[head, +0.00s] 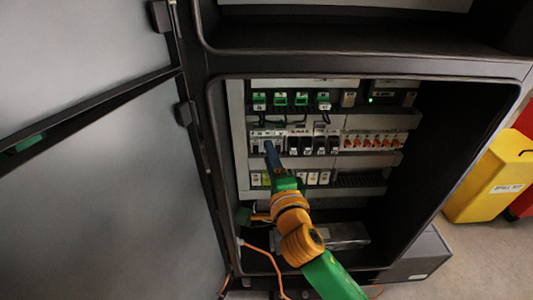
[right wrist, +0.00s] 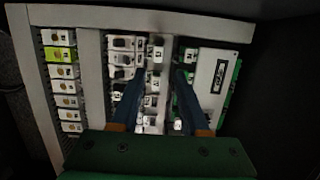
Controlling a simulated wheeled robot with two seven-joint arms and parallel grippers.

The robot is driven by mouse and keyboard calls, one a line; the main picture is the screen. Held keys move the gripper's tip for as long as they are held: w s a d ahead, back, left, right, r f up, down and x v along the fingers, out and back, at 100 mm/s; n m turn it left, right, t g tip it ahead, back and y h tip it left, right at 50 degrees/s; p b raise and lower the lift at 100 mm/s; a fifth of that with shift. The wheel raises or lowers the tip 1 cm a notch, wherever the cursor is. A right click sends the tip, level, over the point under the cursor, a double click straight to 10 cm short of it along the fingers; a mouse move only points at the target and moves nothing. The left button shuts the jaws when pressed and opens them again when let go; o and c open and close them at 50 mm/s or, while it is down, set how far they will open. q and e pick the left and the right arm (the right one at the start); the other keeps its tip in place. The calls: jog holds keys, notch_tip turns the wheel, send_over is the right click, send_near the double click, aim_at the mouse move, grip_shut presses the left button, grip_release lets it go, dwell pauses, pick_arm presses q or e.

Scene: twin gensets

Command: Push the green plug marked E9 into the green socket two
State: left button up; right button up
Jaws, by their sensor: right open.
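A row of green sockets or plugs (head: 280,98) runs along the top rail inside the open cabinet in the head view. Their markings are too small to read, so I cannot tell which is E9 or socket two. My right gripper (head: 268,145) reaches up into the cabinet, its tips in front of the middle rail, below and left of that row. In the right wrist view my right gripper (right wrist: 159,72) is open, with two dark blue fingers apart and white modules behind the gap. Nothing is visibly held. My left gripper is not in view.
Orange-topped parts (head: 370,141) sit on the right of the middle rail. The cabinet's black side walls and frame surround the work area. An orange cable (head: 265,252) hangs at the bottom. A yellow spill kit bin (head: 490,178) stands outside at right.

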aim_at(261, 135)
jog(key=x, duration=0.2)
jog(key=b+x, duration=0.1)
jog(key=x, duration=0.1)
jog(key=shift+w+f, duration=0.2)
jog(key=shift+w, duration=0.2)
jog(key=b+x, duration=0.3)
jog(key=shift+w+f, duration=0.15)
jog(key=shift+w, duration=0.1)
jog(key=shift+w+a+b, duration=0.15)
jog(key=shift+w+b, duration=0.25)
jog(key=shift+w, duration=0.25)
jog(key=shift+b, duration=0.35)
jog(key=shift+r, duration=0.25)
grip_shut()
jog(key=shift+f, duration=0.2)
jog(key=shift+s, duration=0.15)
